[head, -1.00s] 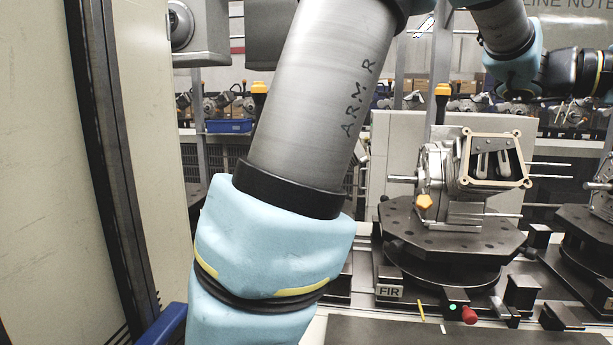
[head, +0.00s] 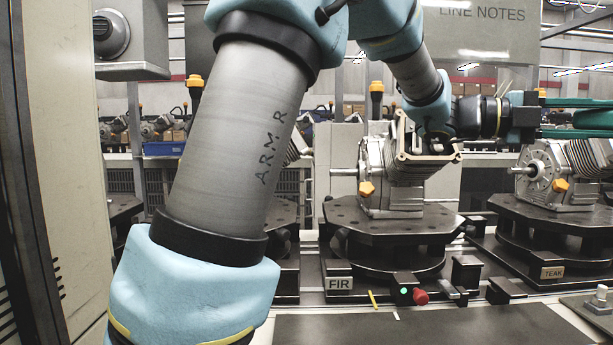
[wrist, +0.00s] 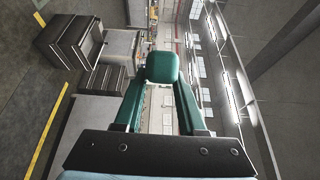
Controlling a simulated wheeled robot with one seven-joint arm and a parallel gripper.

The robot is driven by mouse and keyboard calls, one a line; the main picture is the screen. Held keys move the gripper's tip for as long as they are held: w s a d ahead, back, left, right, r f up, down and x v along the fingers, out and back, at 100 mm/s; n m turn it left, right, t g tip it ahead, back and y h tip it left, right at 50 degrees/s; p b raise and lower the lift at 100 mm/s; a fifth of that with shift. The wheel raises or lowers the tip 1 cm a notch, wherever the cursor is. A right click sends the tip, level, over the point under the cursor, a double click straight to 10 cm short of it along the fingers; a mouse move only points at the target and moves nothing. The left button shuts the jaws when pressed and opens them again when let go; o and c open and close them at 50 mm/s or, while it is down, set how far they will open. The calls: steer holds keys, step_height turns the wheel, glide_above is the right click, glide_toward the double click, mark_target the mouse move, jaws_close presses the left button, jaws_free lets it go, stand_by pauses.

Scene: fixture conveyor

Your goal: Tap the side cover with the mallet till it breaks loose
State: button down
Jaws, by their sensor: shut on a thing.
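My gripper (head: 590,118) reaches in at the right edge of the head view, its green fingers running out of frame. In the wrist view my gripper (wrist: 162,78) is shut, its fingers converging on a rounded green block (wrist: 162,67), which looks like the mallet; its handle cannot be made out. A silver engine (head: 390,165) stands on the fixture marked FIR, partly behind my arm. Another engine (head: 560,175) stands on the fixture marked TEAK, below my gripper, with a round bolted face (head: 540,172) turned left. I cannot tell which part is the side cover.
The FIR turntable (head: 385,222) and the TEAK turntable (head: 550,225) stand side by side. Yellow knobs stick out from both engines. A dark flat plate (head: 430,328) lies in front. A pale cabinet (head: 60,180) stands close on the left.

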steer(key=shift+r, duration=0.2)
step_height(320, 180, up, 6)
steer(key=p, duration=0.3)
steer(key=shift+f, duration=0.15)
stand_by(1.2)
step_height(320, 180, down, 14)
steer(key=b, duration=1.2)
steer(key=shift+r+p, duration=2.15)
steer(key=shift+r, duration=1.2)
steer(key=shift+f, duration=0.1)
